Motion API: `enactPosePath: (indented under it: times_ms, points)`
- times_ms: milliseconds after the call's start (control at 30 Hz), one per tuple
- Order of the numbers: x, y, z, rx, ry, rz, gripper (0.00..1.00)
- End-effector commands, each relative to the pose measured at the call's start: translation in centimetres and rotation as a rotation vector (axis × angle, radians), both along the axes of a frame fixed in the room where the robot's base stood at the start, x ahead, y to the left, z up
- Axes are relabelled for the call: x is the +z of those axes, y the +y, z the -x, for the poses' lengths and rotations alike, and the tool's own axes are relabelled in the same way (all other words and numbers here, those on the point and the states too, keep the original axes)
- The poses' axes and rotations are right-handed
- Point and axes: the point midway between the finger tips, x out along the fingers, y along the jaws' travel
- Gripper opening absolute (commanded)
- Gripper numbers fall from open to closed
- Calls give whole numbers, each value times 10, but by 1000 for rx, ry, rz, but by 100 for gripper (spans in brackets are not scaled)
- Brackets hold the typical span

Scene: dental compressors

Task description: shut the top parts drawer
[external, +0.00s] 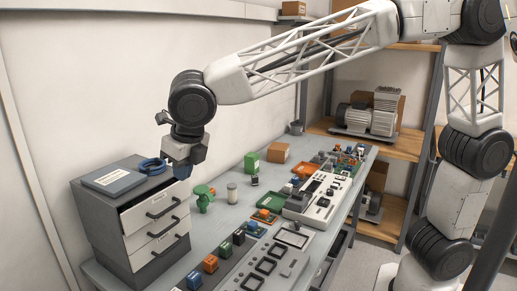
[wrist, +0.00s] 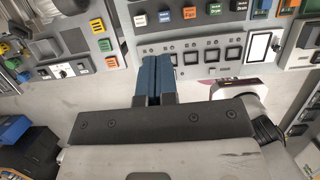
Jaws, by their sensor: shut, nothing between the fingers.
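The grey cabinet (external: 98,226) with white drawer fronts stands on the left end of the bench. Its top drawer (external: 150,209) is partly pulled out, with a dark gap showing behind its front and a black bar handle on it. The drawers below look flush. My gripper (external: 181,171) is above and close to the right end of the top drawer's front, pointing down. Contact cannot be told. In the wrist view its blue fingers (wrist: 156,65) are together and empty. I cannot make out the drawer in the wrist view.
On the cabinet lie a grey booklet (external: 113,180) and a blue coil (external: 151,165), close to my gripper. A green valve (external: 204,198) and a jar (external: 232,192) stand right of the cabinet.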

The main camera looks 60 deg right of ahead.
Motion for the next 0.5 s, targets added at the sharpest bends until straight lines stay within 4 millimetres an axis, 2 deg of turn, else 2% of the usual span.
enactPosePath:
  times_ms: [133, 400, 500]
  points:
    - [0, 0, 3, 0, 0, 0, 0]
    - [-1, 0, 23, 1, 1, 0, 0]
    - [-1, 0, 23, 0, 1, 1, 0]
